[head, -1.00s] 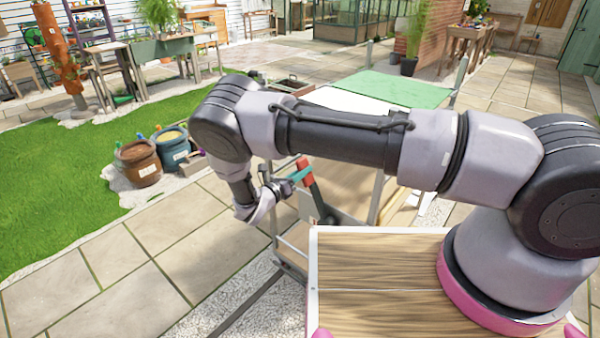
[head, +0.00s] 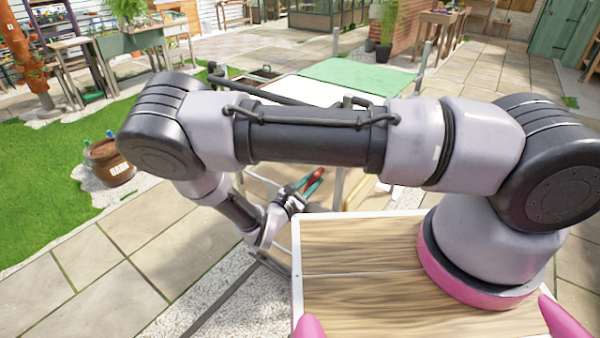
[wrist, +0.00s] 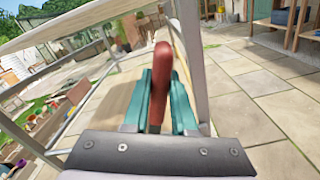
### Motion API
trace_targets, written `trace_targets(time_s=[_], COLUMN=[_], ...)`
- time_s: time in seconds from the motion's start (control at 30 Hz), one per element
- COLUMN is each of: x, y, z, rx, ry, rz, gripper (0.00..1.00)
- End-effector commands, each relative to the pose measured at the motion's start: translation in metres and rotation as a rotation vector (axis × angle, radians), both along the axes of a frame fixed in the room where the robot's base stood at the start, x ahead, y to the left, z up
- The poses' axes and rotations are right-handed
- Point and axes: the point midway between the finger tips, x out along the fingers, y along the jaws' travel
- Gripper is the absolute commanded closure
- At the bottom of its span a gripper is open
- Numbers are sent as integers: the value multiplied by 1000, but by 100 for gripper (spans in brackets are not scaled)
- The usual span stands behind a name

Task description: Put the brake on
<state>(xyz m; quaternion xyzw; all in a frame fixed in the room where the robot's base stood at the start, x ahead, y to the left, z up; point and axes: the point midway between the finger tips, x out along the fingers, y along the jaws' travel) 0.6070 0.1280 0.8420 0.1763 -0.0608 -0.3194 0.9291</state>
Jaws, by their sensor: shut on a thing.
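The brake lever has a red handle (head: 315,181), tilted to the right in the head view. My gripper (head: 300,191) is at the lever, its teal fingers beside the red handle. In the wrist view the red handle (wrist: 160,85) stands between the two teal fingers of my gripper (wrist: 158,98), which are shut on it. The lower part of the lever is hidden behind my gripper and arm.
A cart with metal posts, a white top and a green panel (head: 365,74) stands behind my arm. A brown pot (head: 108,163) stands on the left by the grass. Paving (head: 70,255) at the lower left is clear.

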Motion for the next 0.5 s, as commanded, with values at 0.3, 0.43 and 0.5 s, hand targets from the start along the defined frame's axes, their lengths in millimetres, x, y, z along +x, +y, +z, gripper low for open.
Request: trace_targets(time_s=[0.3, 0.43, 0.5], x=[-17, -19, -20], y=[-22, -25, -26], z=[-14, -16, -17], rx=[104, 122, 126], ry=[-80, -94, -97], rz=[0, 0, 0], gripper=[100, 100, 100])
